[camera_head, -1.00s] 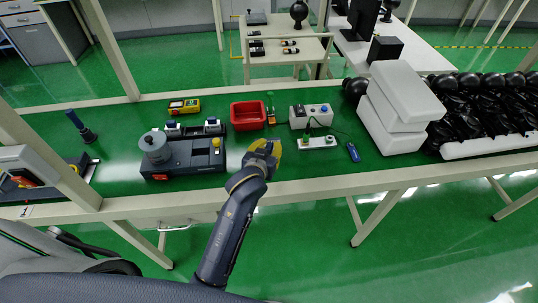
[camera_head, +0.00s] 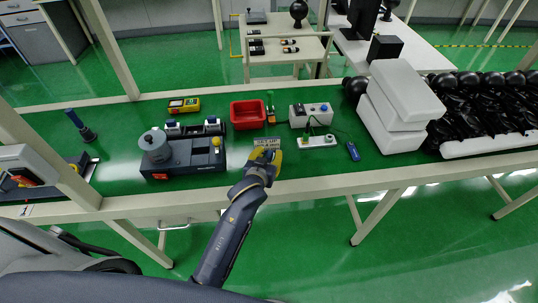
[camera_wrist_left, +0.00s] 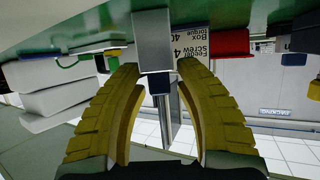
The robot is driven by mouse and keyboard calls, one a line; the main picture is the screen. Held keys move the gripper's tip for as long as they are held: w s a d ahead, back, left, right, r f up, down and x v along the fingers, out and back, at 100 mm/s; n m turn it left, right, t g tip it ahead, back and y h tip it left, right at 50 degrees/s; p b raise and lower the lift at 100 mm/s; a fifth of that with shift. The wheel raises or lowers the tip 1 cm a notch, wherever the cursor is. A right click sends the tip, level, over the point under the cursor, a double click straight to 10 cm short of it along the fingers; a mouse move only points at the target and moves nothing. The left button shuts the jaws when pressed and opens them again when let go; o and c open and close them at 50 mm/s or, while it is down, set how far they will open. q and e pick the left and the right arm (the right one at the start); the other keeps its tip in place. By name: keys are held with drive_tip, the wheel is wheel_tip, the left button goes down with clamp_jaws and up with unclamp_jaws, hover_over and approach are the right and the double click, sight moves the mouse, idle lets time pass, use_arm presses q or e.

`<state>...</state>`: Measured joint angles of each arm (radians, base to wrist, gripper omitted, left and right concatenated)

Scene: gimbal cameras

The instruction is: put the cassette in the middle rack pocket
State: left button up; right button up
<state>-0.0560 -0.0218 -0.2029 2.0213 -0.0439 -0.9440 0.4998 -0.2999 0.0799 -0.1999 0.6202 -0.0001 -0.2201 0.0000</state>
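My left gripper (camera_head: 264,154) with yellow fingers is over the front part of the green bench. In the left wrist view its curved fingers (camera_wrist_left: 157,68) stand apart. A light grey block (camera_wrist_left: 153,40) with a dark shaft below it shows between and beyond the fingertips; I cannot tell whether they touch it. A printed label plate (camera_head: 266,141) lies just beyond the gripper; its text, with "Feeder" and "screw", shows in the left wrist view (camera_wrist_left: 215,45). I cannot make out for certain which thing is the cassette or the rack. My right gripper is out of view.
A dark machine (camera_head: 190,156) with a grey cylinder stands left of the gripper. A red bin (camera_head: 248,115), a white switch box (camera_head: 311,115), a power strip (camera_head: 317,141) and a blue item (camera_head: 353,151) lie behind and right. White foam blocks (camera_head: 395,105) stand farther right.

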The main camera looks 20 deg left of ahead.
use_arm(q)
drive_tip(key=shift+o, duration=1)
drive_tip(key=shift+r, duration=0.2)
drive_tip(key=v, duration=1.1)
drive_tip(key=shift+o, duration=0.8)
drive_tip(key=shift+s+r, duration=0.15)
drive_tip(key=shift+s, duration=0.35)
